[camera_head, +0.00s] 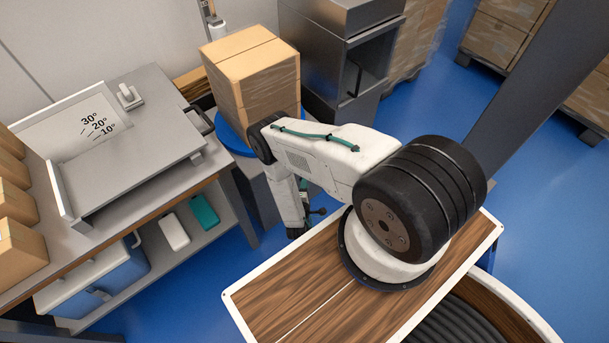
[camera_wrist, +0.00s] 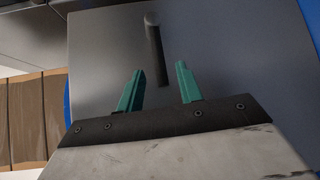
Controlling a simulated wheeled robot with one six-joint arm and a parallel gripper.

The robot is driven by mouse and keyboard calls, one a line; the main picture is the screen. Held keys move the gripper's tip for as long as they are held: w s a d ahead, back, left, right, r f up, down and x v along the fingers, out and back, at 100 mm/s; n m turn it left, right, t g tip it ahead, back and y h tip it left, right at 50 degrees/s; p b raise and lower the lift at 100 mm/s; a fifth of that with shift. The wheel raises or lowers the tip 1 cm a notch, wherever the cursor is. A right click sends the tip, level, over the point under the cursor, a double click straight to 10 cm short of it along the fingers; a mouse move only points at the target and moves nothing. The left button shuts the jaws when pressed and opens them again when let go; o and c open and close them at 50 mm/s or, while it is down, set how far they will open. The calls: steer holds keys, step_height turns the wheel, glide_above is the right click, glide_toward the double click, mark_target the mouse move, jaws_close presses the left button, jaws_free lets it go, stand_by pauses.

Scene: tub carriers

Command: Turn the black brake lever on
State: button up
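The black brake lever (camera_wrist: 153,45) is a dark rod with a rounded, greyish knob end, standing out from a grey panel (camera_wrist: 240,50) in the wrist view. My gripper (camera_wrist: 160,68) has two teal fingers, spread apart with nothing gripped. The lever's rod appears between and just beyond the fingertips; I cannot tell whether it touches either finger. In the head view, my gripper is mostly hidden by my arm, and a small black knob (camera_head: 318,211) shows beside it. The lever's setting cannot be told.
A wrapped cardboard box (camera_head: 255,80) sits on a blue turntable (camera_head: 232,138) behind my arm. A workbench (camera_head: 150,215) with a tilting grey plate (camera_head: 130,170) stands at the left. A grey metal cabinet (camera_head: 345,60) is at the back. Blue floor is open at right.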

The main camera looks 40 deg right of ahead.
steer(key=x, duration=0.4)
steer(key=shift+w+d, duration=0.1)
steer(key=shift+w, duration=0.35)
jaws_close()
